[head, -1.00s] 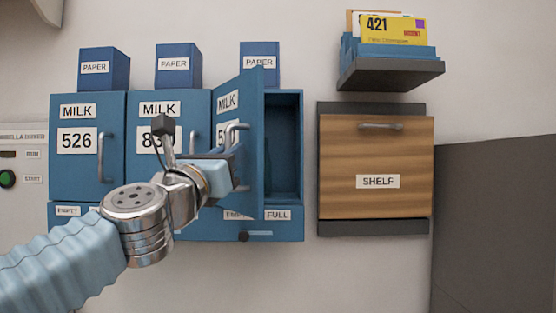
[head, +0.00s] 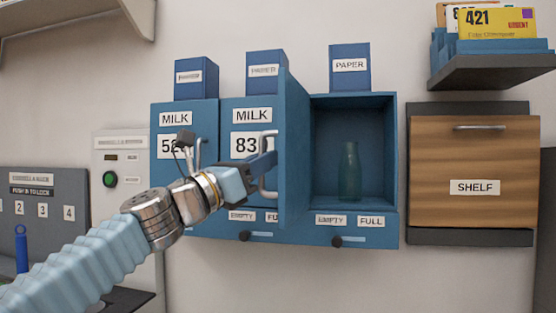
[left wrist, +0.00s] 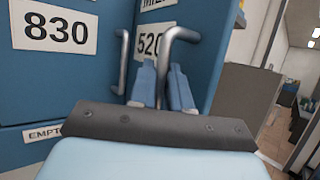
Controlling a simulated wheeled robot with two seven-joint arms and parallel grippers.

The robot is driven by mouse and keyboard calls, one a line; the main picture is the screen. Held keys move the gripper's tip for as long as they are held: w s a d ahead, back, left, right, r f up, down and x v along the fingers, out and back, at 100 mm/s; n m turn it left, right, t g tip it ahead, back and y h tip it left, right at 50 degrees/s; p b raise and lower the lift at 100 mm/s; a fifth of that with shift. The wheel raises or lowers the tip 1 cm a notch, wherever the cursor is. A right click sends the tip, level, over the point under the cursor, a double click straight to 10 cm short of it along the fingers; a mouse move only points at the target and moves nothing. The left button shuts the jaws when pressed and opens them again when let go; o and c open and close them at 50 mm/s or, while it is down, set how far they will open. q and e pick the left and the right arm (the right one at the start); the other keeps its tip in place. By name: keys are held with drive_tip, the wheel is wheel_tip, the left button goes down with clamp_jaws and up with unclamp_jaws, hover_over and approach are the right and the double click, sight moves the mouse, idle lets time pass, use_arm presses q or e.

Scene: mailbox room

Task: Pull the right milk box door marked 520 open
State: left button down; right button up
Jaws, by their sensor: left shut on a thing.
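The right milk box door marked 520 (head: 293,160) stands wide open, swung out to the left and seen nearly edge-on in the head view. Its label 520 (left wrist: 148,45) shows partly in the left wrist view. My left gripper (head: 262,165) is shut on the door's metal handle (head: 270,178). Its blue fingers (left wrist: 162,80) are at the handle in the left wrist view. The open compartment (head: 380,150) holds a greenish glass bottle (head: 349,175), upright on its floor. My right gripper is not in view.
The shut milk door marked 830 (head: 230,115) is left of the open door, and my left arm partly covers it. Small sliders (head: 338,241) sit under the boxes. A wooden SHELF panel (head: 473,160) and a mail tray (head: 495,70) are on the right.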

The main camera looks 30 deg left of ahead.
use_arm(q)
drive_tip(key=shift+a+r, duration=0.1)
drive_tip(key=shift+a, duration=0.1)
idle(0.3)
drive_tip(key=c, duration=1.2)
unclamp_jaws()
drive_tip(key=shift+o, duration=0.2)
drive_tip(key=v, duration=1.3)
drive_tip(key=shift+s+f, duration=0.25)
drive_tip(key=shift+s, duration=0.05)
